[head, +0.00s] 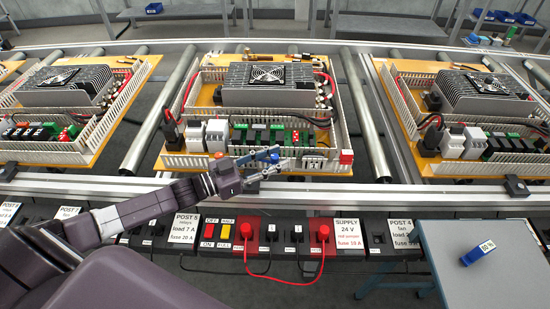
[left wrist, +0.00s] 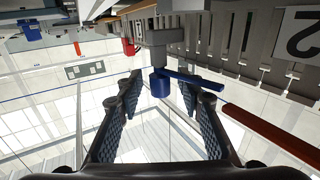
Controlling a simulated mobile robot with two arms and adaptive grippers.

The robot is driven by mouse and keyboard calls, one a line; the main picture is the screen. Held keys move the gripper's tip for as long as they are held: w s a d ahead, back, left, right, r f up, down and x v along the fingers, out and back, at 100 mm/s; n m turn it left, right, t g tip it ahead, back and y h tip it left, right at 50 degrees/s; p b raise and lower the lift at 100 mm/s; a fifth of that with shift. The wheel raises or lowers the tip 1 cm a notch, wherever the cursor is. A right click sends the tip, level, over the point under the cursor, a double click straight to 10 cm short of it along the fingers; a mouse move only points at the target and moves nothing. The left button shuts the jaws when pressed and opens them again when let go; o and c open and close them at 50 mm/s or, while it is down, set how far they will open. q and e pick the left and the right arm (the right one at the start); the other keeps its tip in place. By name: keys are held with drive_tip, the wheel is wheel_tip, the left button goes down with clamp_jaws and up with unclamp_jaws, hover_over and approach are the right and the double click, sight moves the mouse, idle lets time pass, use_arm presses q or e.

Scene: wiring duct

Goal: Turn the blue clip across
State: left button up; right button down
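In the head view the blue clip (head: 273,157) is a small blue spot at the front duct of the middle board, partly hidden by my gripper. My left gripper (head: 266,166) reaches it from the left. In the left wrist view its fingers (left wrist: 160,92) are apart, with the knob between them in the picture; I see no contact. My right gripper is not in view.
The middle board (head: 180,152) carries a grey fan unit (head: 265,85), connectors and cables. A red block (head: 346,157) sits at its front right corner. Power sockets (head: 290,232) line the front. A grey side table (head: 505,280) holds a blue labelled block (head: 478,253).

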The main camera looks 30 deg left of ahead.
use_arm(q)
drive_tip(key=shift+s+a, duration=0.1)
drive_tip(key=v, duration=1.1)
drive_tip(key=shift+s+a, duration=0.2)
drive_tip(key=shift+s, duration=0.15)
